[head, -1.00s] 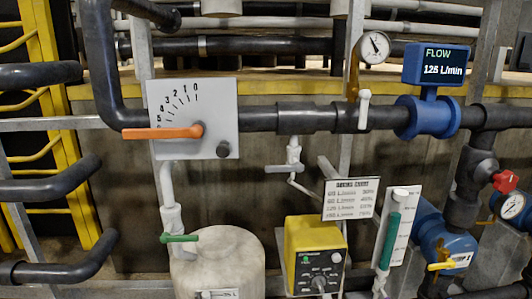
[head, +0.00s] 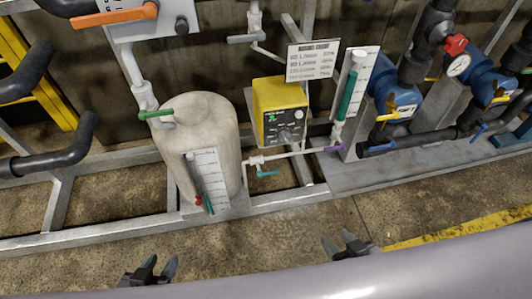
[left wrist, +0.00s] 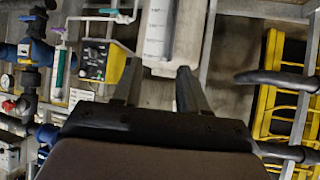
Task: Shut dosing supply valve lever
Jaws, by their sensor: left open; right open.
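Several small levers show in the head view, and I read no label naming the dosing supply valve. A green lever (head: 155,113) sits on the white pipe at the tank's upper left. A teal lever (head: 268,174) hangs on the thin pipe between the white tank (head: 215,120) and the yellow dosing pump (head: 279,110). A purple lever (head: 335,149) is right of the pump. My left gripper (head: 152,268) is open and empty, low in front of the frame; in the left wrist view its fingers (left wrist: 158,78) are apart. My right gripper (head: 346,242) is open and empty.
An orange lever (head: 115,16) is on the grey dial plate. Blue pumps (head: 393,90) with yellow levers stand at right. A metal floor rail (head: 285,199) runs before the tank. Dark pipes (head: 60,145) project at left. The floor before the rail is clear.

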